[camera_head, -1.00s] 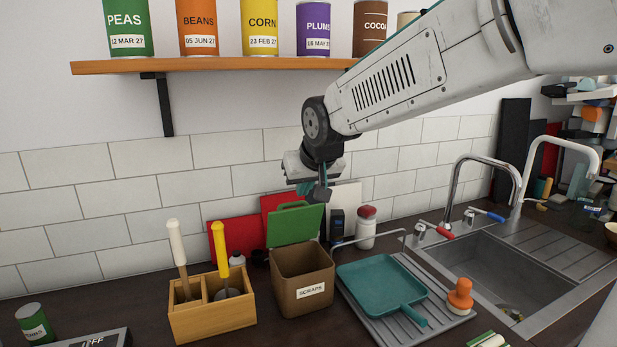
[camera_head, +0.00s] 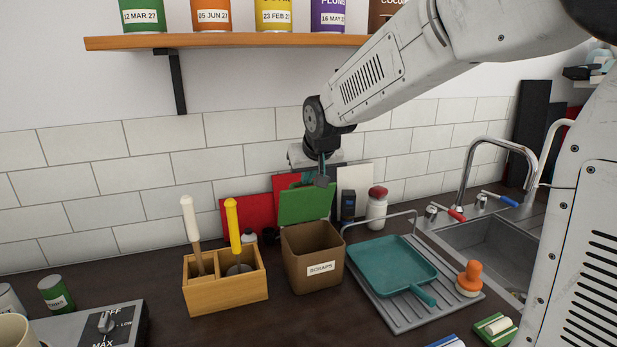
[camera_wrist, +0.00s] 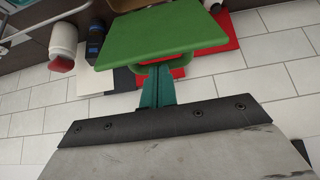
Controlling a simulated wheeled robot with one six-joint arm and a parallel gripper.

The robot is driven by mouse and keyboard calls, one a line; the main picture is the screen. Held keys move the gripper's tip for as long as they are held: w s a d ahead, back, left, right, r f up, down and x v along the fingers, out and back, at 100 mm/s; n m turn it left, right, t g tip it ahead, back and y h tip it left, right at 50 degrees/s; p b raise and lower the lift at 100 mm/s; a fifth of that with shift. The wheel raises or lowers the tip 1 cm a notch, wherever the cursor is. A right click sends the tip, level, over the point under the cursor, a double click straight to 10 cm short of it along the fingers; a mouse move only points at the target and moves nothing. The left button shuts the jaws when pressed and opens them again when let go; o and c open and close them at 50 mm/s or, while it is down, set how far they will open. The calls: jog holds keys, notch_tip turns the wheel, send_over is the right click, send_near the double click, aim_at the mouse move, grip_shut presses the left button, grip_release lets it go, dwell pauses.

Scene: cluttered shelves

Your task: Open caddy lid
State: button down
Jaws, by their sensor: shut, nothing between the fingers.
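The caddy is a brown bin (camera_head: 313,258) with a "SCRAPS" label, standing on the dark counter in the head view. Its green lid (camera_head: 306,204) is up, standing steeply at the bin's back edge, and the bin's mouth is uncovered. The lid also fills the upper middle of the wrist view (camera_wrist: 160,36). My gripper (camera_head: 322,180) is shut and empty, just above the lid's top edge. In the wrist view its teal fingers (camera_wrist: 157,88) reach the lid's handle edge; I cannot tell whether they touch it.
A wooden holder (camera_head: 226,290) with two brushes stands left of the caddy. A teal pan (camera_head: 392,263) lies on a drainer to the right, beside an orange brush (camera_head: 470,276). A white bottle (camera_head: 376,207) stands behind. A shelf (camera_head: 230,41) with tins hangs above.

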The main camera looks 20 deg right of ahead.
jog(key=w+g, duration=0.2)
jog(key=w, duration=0.2)
jog(key=shift+w, duration=0.1)
dwell(0.4)
jog(key=shift+s+f, duration=0.1)
jog(key=shift+s, duration=0.65)
jog(key=v, duration=0.7)
jog(key=s+d+f+g, duration=0.1)
jog(key=s+f, duration=0.1)
jog(key=s, duration=1)
jog(key=s+d+f+g, duration=0.1)
jog(key=s+f, duration=0.2)
jog(key=s, duration=1)
jog(key=s+f+g, duration=0.1)
jog(key=s+f, duration=0.1)
jog(key=s, duration=1)
jog(key=shift+s+d+f+g, duration=0.15)
jog(key=shift+d+f+g, duration=0.2)
jog(key=shift+d+g, duration=0.05)
